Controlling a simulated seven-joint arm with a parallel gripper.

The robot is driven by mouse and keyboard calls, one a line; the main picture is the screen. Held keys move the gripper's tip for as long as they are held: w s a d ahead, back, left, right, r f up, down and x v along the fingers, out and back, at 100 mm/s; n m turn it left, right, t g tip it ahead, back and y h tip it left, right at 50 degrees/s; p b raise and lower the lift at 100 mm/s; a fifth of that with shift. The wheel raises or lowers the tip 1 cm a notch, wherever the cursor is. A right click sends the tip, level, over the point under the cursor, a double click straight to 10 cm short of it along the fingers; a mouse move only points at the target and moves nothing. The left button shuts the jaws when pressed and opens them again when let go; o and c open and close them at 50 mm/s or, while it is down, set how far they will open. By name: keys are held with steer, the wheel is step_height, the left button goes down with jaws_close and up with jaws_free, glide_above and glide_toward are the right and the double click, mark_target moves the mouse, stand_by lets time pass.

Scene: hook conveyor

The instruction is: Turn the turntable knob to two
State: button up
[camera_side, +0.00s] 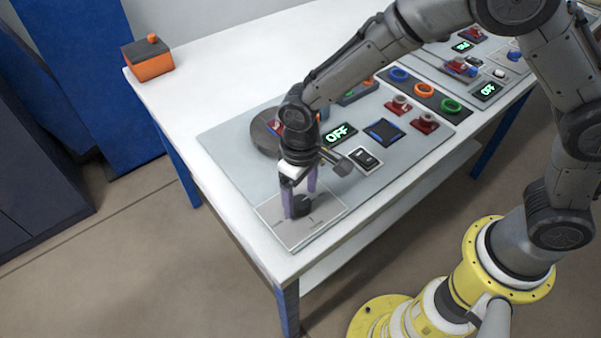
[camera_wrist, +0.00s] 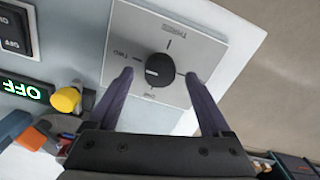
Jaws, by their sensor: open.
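The dark round knob (camera_wrist: 160,70) sits on a grey square dial plate (camera_wrist: 118,28) in the wrist view. The labels ONE, TWO and THREE stand around it, with TWO to its left. A small light mark shows on the knob's left part; its exact heading is hard to tell. The knob (camera_side: 302,203) and its plate (camera_side: 277,218) also show at the panel's near corner in the side view. My gripper (camera_wrist: 159,75) is open, with one purple fingertip on each side of the knob and gaps between. My gripper (camera_side: 299,207) points down there in the side view.
A round dark turntable (camera_side: 262,134) lies behind my gripper, partly hidden. A green OFF display (camera_side: 339,134), a rocker switch (camera_side: 366,159) and a yellow ball-shaped part (camera_wrist: 66,99) are close by. An orange block (camera_side: 150,62) stands at the table's far left corner. White tabletop left of the panel is clear.

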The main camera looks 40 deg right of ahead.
mark_target(301, 200)
step_height(301, 200, up, 13)
stand_by(0.3)
steer(key=shift+d, duration=0.1)
steer(key=s+d+r+m+t, duration=0.3)
steer(key=s+d+r+t, duration=0.15)
steer(key=d+r, duration=0.95)
steer(key=s+d+f, duration=0.3)
steer(key=s+d, duration=0.1)
steer(key=s, duration=0.3)
steer(key=s+d+f+t, duration=0.1)
steer(key=s+d+f, duration=0.2)
steer(key=s, duration=0.4)
steer(key=shift+d, duration=0.4)
